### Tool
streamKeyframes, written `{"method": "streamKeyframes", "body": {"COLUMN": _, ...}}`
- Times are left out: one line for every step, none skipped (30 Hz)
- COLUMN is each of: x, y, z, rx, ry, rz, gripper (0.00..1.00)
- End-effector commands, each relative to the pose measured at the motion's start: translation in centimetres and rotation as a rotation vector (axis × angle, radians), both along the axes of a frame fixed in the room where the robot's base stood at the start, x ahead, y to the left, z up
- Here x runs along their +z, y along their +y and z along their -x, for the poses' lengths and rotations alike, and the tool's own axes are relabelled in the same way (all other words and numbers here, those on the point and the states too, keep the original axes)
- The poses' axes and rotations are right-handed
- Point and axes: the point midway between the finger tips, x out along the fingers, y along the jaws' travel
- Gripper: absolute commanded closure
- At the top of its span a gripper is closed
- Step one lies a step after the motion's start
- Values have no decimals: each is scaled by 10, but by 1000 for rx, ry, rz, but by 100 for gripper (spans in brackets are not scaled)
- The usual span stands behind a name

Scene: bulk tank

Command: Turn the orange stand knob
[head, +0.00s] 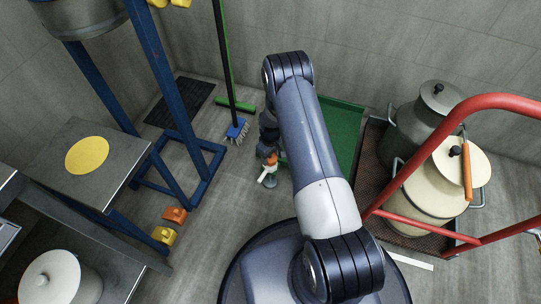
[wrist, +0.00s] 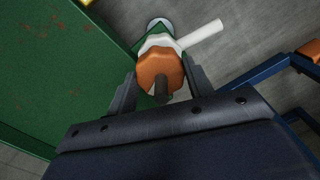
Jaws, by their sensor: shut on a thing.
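The orange stand knob (wrist: 160,72) shows in the wrist view between the two fingers of my gripper (wrist: 162,84). My gripper is shut on the knob, with one finger on either side of it. A dark stem sticks up from the knob's middle. A white part with a pale spout or handle (wrist: 200,38) lies just beyond the knob and points up and right. In the head view the knob (head: 271,160) is small and low near the floor, partly hidden by my arm. The fingertips are hard to make out there.
A green panel (wrist: 60,75) stands close on the left in the wrist view. A cart (head: 395,225) with milk cans is on the right. Orange (head: 175,215) and yellow blocks lie on the floor.

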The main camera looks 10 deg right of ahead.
Motion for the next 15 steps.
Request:
{"method": "streamKeyframes", "body": {"x": -1, "y": 0, "z": 0, "rx": 13, "ry": 0, "rz": 0, "gripper": 74}}
{"method": "streamKeyframes", "body": {"x": -1, "y": 0, "z": 0, "rx": 25, "ry": 0, "rz": 0, "gripper": 74}}
{"method": "streamKeyframes", "body": {"x": -1, "y": 0, "z": 0, "rx": 43, "ry": 0, "rz": 0, "gripper": 74}}
{"method": "streamKeyframes", "body": {"x": -1, "y": 0, "z": 0, "rx": 58, "ry": 0, "rz": 0, "gripper": 74}}
{"method": "streamKeyframes", "body": {"x": -1, "y": 0, "z": 0, "rx": 75, "ry": -1, "rz": 1, "gripper": 74}}
{"method": "streamKeyframes", "body": {"x": -2, "y": 0, "z": -1, "rx": 101, "ry": -1, "rz": 1, "gripper": 74}}
{"method": "streamKeyframes", "body": {"x": -2, "y": 0, "z": -1, "rx": 121, "ry": -1, "rz": 1, "gripper": 74}}
{"method": "streamKeyframes", "body": {"x": -2, "y": 0, "z": -1, "rx": 144, "ry": -1, "rz": 1, "gripper": 74}}
{"method": "streamKeyframes", "body": {"x": -2, "y": 0, "z": -1, "rx": 176, "ry": -2, "rz": 1, "gripper": 74}}
{"method": "streamKeyframes", "body": {"x": -2, "y": 0, "z": -1, "rx": 201, "ry": -2, "rz": 1, "gripper": 74}}
{"method": "streamKeyframes", "body": {"x": -2, "y": 0, "z": -1, "rx": 227, "ry": -2, "rz": 1, "gripper": 74}}
{"method": "streamKeyframes", "body": {"x": -2, "y": 0, "z": -1, "rx": 264, "ry": -3, "rz": 2, "gripper": 74}}
{"method": "streamKeyframes", "body": {"x": -2, "y": 0, "z": -1, "rx": 292, "ry": -3, "rz": 2, "gripper": 74}}
{"method": "streamKeyframes", "body": {"x": -2, "y": 0, "z": -1, "rx": 320, "ry": -3, "rz": 2, "gripper": 74}}
{"method": "streamKeyframes", "body": {"x": -2, "y": 0, "z": -1, "rx": 359, "ry": -3, "rz": 2, "gripper": 74}}
